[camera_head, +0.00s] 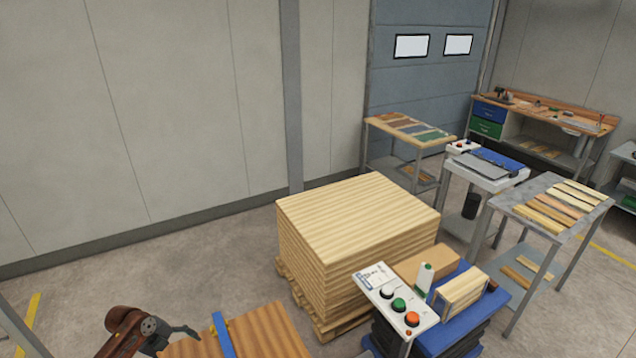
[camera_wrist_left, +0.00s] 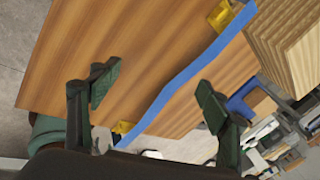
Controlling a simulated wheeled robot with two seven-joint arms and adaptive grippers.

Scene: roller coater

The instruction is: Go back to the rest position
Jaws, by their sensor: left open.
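My left gripper (camera_head: 176,334) comes in at the bottom left of the head view, beside a brown wooden panel (camera_head: 268,332) with a blue strip (camera_head: 222,336) across it. In the left wrist view the two dark fingers of my left gripper (camera_wrist_left: 158,96) are wide apart with nothing between them. The panel (camera_wrist_left: 120,45) and the blue strip (camera_wrist_left: 190,72) lie beyond the fingers. I cannot tell how far the fingers are from the panel. Yellow pieces (camera_wrist_left: 222,14) sit along the strip. My right gripper is not in view.
A stack of pale boards (camera_head: 365,215) stands on a pallet right of the panel. A control box (camera_head: 398,305) with coloured buttons stands in front of it. Tables with wood samples (camera_head: 555,205) and a workbench (camera_head: 550,112) are further right. Floor at the left is clear.

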